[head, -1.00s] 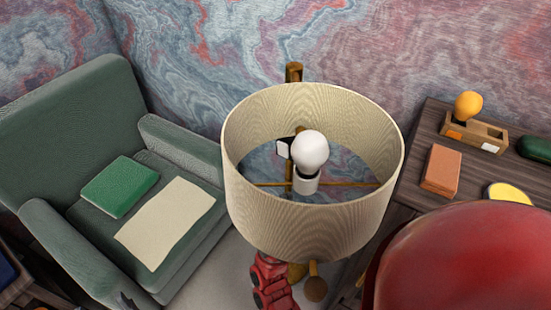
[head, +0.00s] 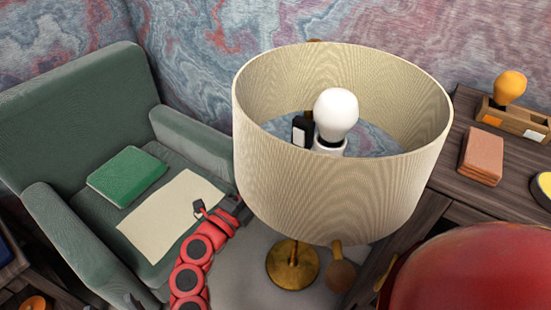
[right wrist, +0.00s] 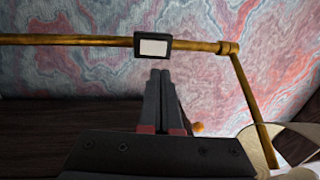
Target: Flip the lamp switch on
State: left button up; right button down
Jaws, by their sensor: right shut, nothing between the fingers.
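The floor lamp has a wide cream shade (head: 340,190) and a white bulb (head: 336,112) in it. Its switch, a black box with a white face (head: 302,131), shows through the shade's open top. In the right wrist view the switch (right wrist: 153,47) sits on the brass pole (right wrist: 70,40). My right gripper (right wrist: 160,74) is shut and empty; its tips appear just below the switch in that picture. I cannot tell whether they touch it. In the head view a red arm of mine reaches to the shade's left edge.
A green armchair (head: 75,120) with a green cushion (head: 127,176) and cream cloth (head: 170,212) stands left. The lamp's brass base (head: 292,265) is on the floor. A dark wooden desk (head: 455,135) at right holds an orange bulb (head: 510,86) and a salmon block (head: 481,156).

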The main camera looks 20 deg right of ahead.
aim_at(297, 134)
jog(key=p+x, duration=0.1)
jog(key=x, duration=1.2)
jog(key=shift+d, duration=0.1)
jog(key=p, duration=0.1)
jog(key=r+p, duration=0.1)
jog(key=shift+w+d+g+y+p, duration=0.1)
jog(key=shift+d+g+y+p, duration=0.2)
jog(key=shift+p, duration=0.1)
jog(key=shift+a+f+b, duration=0.2)
jog(key=shift+f+b, duration=0.1)
jog(key=shift+b, duration=0.2)
jog(key=shift+d, duration=0.1)
